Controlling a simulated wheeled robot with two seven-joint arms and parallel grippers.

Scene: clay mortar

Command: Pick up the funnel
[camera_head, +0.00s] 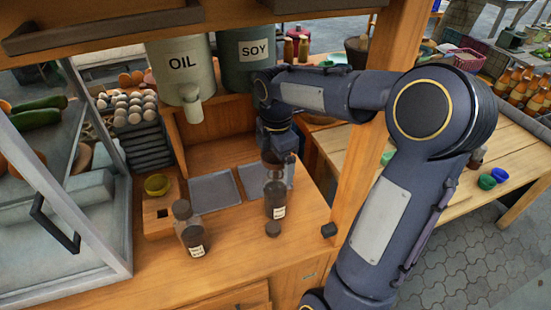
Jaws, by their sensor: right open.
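An olive-yellow, round, bowl-like thing (157,184), which looks like the funnel, sits on a small wooden block (157,215) at the left of the counter. Its lower part is hidden. My right arm reaches in from the right, and its gripper (274,160) points down above a dark labelled bottle (276,200). The gripper is open and well to the right of the funnel. Its fingertips are hard to make out against the bottle's top, and I cannot tell whether they touch it. My left gripper is not in view.
A second dark bottle (190,230) stands before the wooden block. The OIL dispenser (183,68) and SOY dispenser (250,65) are above. A glass case (60,230) bounds the left, a wooden post (358,190) the right.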

